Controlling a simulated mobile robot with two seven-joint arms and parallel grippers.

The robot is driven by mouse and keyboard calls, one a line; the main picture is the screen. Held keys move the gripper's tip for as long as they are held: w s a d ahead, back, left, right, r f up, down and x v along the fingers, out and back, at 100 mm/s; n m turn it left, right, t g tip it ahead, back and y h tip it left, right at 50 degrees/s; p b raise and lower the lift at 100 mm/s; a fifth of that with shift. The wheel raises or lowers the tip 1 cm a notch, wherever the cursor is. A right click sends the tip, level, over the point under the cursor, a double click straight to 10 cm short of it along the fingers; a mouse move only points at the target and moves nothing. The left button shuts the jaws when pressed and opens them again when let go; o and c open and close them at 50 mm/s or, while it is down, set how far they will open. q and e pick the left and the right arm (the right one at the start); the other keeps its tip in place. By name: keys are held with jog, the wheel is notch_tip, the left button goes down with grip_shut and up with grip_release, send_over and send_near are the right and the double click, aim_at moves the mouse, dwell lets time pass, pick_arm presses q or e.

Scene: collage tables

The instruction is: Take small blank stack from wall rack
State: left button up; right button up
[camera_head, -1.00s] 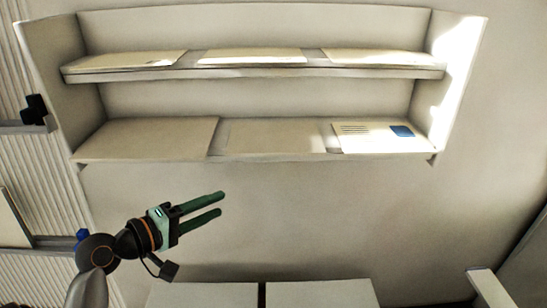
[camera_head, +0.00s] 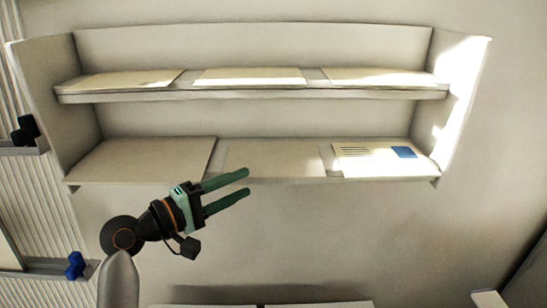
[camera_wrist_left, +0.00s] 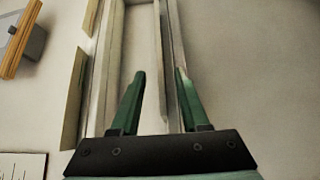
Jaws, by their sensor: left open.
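The wall rack (camera_head: 265,95) has two shelves with flat paper stacks on both. On the lower shelf, a plain blank stack (camera_head: 273,157) lies in the middle, with a larger plain stack (camera_head: 145,160) to its left. The upper shelf holds pale stacks at left (camera_head: 130,79), middle (camera_head: 250,76) and right (camera_head: 380,77). I cannot tell which is the small blank stack. My left gripper (camera_head: 246,182) is open and empty, at the lower shelf's front edge in the picture. In the left wrist view, its spread fingers (camera_wrist_left: 159,72) show before the rack's long pale boards (camera_wrist_left: 140,45). My right gripper is out of view.
A printed sheet with a blue patch (camera_head: 385,159) lies at the lower shelf's right. A black clip-like object (camera_head: 25,130) and a blue one (camera_head: 75,265) sit at the left side. The wall below the rack looks clear on the right.

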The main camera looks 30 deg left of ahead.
aim_at(252, 179)
pick_arm(q)
jog(key=x, duration=0.4)
jog(key=shift+a, duration=0.1)
grip_shut()
dwell(1.3)
